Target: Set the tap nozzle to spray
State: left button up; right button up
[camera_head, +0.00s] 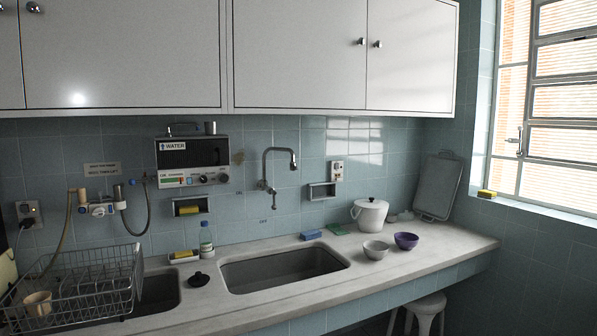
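A chrome wall tap (269,168) rises from the tiled wall above the right sink. Its spout arches over to the right and ends in a dark nozzle (293,165) pointing down. The nozzle is too small to tell which setting it is on. No water shows below it. Neither of my grippers is in view.
The sink basin (285,268) under the tap is empty. A dish rack (75,290) with a cup stands at left. A white pot (370,215), a grey bowl (375,250) and a purple bowl (406,241) stand right. Cupboards (300,55) hang above.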

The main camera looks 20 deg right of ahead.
aim_at(293, 167)
jog(key=i+l, duration=0.15)
jog(key=l, duration=0.25)
jog(key=i+l, duration=0.15)
jog(key=l, duration=0.25)
jog(key=i+l, duration=0.15)
jog(key=l, duration=0.2)
jog(key=i+l, duration=0.15)
jog(key=l, duration=0.25)
jog(key=i+l, duration=0.15)
jog(key=l, duration=0.25)
jog(key=i+l, duration=0.15)
jog(key=l, duration=0.25)
jog(key=i+l, duration=0.1)
jog(key=l, duration=0.3)
